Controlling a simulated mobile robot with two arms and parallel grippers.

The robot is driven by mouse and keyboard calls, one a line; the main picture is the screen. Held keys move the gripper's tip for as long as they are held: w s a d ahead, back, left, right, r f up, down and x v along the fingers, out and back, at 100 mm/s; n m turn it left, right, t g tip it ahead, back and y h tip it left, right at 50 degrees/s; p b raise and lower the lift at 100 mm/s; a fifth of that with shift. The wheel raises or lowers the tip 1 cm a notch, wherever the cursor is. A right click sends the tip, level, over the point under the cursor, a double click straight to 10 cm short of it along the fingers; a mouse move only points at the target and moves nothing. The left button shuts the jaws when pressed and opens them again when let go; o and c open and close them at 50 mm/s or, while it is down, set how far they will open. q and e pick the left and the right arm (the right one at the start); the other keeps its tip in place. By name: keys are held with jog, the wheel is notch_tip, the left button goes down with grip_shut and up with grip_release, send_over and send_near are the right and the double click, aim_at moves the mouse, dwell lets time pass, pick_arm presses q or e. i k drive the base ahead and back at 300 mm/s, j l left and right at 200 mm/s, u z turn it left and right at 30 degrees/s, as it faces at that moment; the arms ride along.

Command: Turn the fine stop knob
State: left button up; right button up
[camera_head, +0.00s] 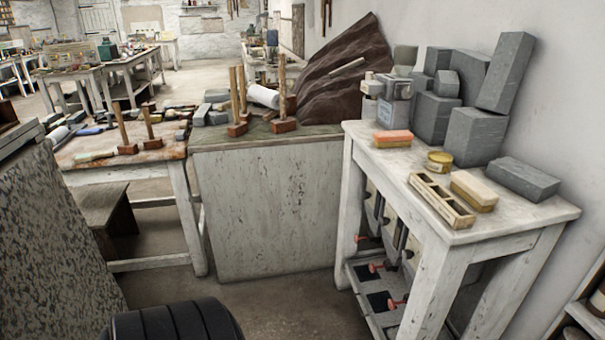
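Several small red knobs or handles show low inside the right-hand workbench, between its legs. One red knob (376,267) sits on a grey shelf, and another red knob (397,302) is lower and nearer. I cannot tell which of them, if any, is the fine stop knob. Dark upright parts above them are partly hidden by the bench's front leg. Neither of my grippers is in the head view.
The white workbench (400,158) holds grey stone blocks (476,135), brushes (393,138), a small tin (439,162) and a wooden tray (441,200). A cabinet (265,215) with mallets on top stands left of it. Open floor (290,305) lies in front.

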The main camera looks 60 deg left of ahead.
aim_at(407, 255)
jog(key=u, duration=1)
